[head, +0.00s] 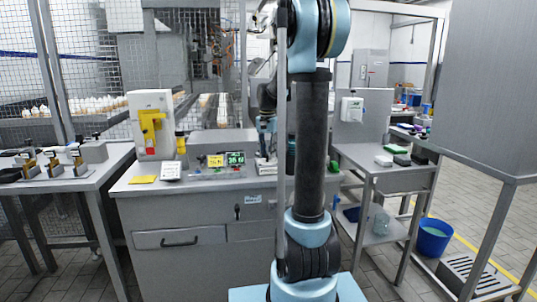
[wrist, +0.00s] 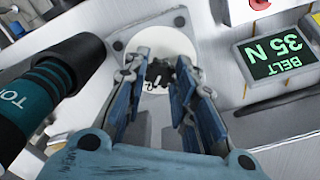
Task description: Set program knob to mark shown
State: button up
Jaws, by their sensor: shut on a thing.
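The program knob (wrist: 184,73) is a small dark knob on a round white dial (wrist: 155,42), set in a grey square plate in the wrist view. My gripper (wrist: 163,72) has its two blue-padded fingers on either side of the knob and is shut on it. The fingers hide much of the dial. Some small dark marks show at the dial's lower part, but I cannot read them or tell where the knob points.
A green display (wrist: 276,58) reading "BELT 35 N" sits right of the dial. A thick black and teal cylinder (wrist: 52,92) stands close on the left.

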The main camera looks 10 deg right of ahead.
jog(key=shift+w, duration=0.15)
jog(key=o, duration=1)
jog(key=shift+o, duration=0.4)
jog(key=shift+r, duration=0.15)
notch_tip(320, 180, up, 12)
jog(key=shift+f, duration=0.2)
